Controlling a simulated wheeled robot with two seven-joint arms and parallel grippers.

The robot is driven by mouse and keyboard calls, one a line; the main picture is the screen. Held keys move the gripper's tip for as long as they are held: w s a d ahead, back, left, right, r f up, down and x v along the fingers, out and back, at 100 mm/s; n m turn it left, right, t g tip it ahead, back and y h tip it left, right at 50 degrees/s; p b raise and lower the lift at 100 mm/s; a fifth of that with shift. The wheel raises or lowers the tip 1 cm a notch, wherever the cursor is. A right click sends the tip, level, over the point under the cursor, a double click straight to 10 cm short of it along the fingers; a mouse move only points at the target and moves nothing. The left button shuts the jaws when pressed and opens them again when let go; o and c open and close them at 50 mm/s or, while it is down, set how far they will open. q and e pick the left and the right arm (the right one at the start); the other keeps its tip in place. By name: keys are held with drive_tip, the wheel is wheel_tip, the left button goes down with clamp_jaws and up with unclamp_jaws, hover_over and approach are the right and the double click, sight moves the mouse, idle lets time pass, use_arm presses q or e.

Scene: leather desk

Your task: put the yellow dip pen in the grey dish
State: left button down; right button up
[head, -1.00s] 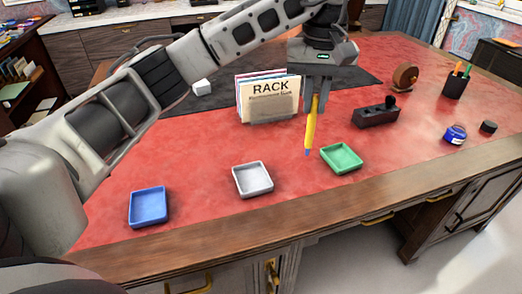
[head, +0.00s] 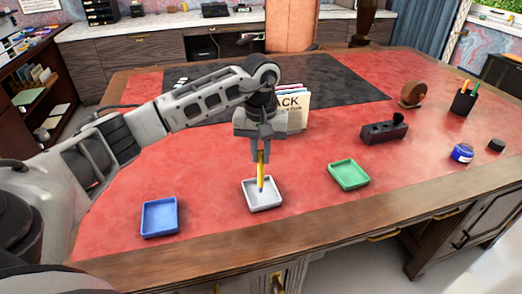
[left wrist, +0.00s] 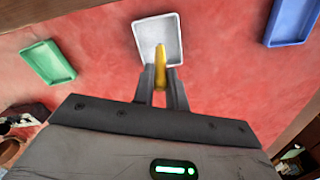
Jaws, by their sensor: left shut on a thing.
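The yellow dip pen (head: 261,171) hangs upright, tip down, in my left gripper (head: 261,155), which is shut on its upper part. Its blue tip is over the grey dish (head: 276,203); I cannot tell whether the tip touches the dish floor. In the left wrist view the pen (left wrist: 160,66) is between the fingers of the left gripper (left wrist: 161,78), and its lower end overlaps the grey dish (left wrist: 147,30). The dish holds nothing else that I can see. My right gripper is not in view.
A blue dish (head: 160,218) lies left of the grey one and a green dish (head: 349,175) right of it. The arm partly hides the book rack (head: 294,108). A dark pen holder block (head: 384,132), ink pot (head: 462,153) and pen cup (head: 463,103) stand further right.

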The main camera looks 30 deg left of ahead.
use_arm(q)
drive_tip(key=shift+f, duration=0.25)
drive_tip(key=shift+f, duration=0.2)
drive_tip(key=c, duration=1.4)
unclamp_jaws()
drive_tip(key=shift+r, duration=0.1)
